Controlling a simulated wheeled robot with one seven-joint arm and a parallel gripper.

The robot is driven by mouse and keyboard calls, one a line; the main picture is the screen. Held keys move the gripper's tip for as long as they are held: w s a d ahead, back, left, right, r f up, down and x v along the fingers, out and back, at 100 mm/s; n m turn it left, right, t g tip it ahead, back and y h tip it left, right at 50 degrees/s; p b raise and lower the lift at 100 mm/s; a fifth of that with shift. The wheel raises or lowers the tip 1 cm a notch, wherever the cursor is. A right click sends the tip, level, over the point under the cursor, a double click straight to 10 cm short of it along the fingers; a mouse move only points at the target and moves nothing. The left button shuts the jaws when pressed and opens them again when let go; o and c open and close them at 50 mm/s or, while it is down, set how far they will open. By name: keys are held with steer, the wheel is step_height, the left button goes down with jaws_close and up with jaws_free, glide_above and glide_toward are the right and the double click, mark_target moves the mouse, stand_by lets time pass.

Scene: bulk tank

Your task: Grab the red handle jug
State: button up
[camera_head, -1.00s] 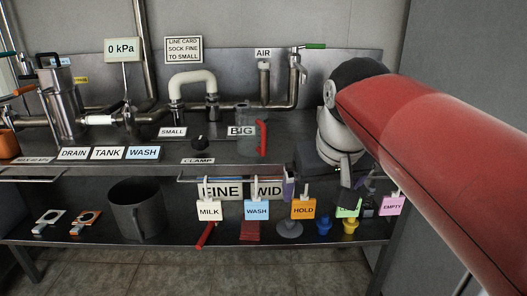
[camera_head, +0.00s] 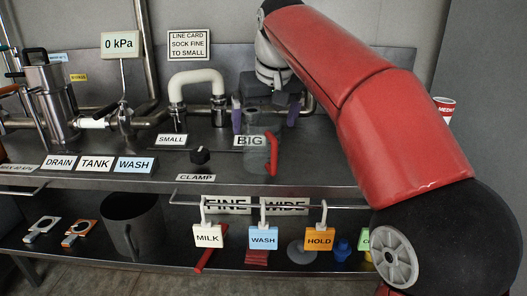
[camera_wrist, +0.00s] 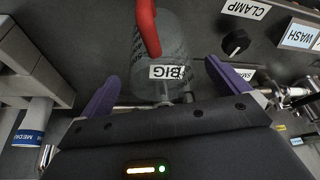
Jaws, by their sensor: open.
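The red handle jug is a see-through grey jug (camera_head: 256,150) on the upper steel shelf, with a red handle (camera_head: 272,155) on its right side. A BIG label shows at the jug; I cannot tell whether it is on it or behind it. My gripper (camera_head: 264,118) is behind and above the jug, with its purple fingers spread to either side. In the wrist view the jug (camera_wrist: 176,52) stands between the open fingers of my gripper (camera_wrist: 164,70), and the red handle (camera_wrist: 148,28) is at the top of the picture. No grip on the jug is visible.
Pipes and a white hose (camera_head: 191,80) stand behind on the shelf. A black CLAMP knob (camera_head: 200,156) is left of the jug. A cup (camera_head: 446,108) is at the right, partly behind my arm. Tags hang from a rail (camera_head: 240,204) below the front edge.

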steer(key=x, duration=0.3)
steer(key=shift+w+a+f+b, duration=0.1)
steer(key=shift+w+f+b, duration=0.05)
steer(key=shift+b, duration=0.15)
steer(key=c, duration=1)
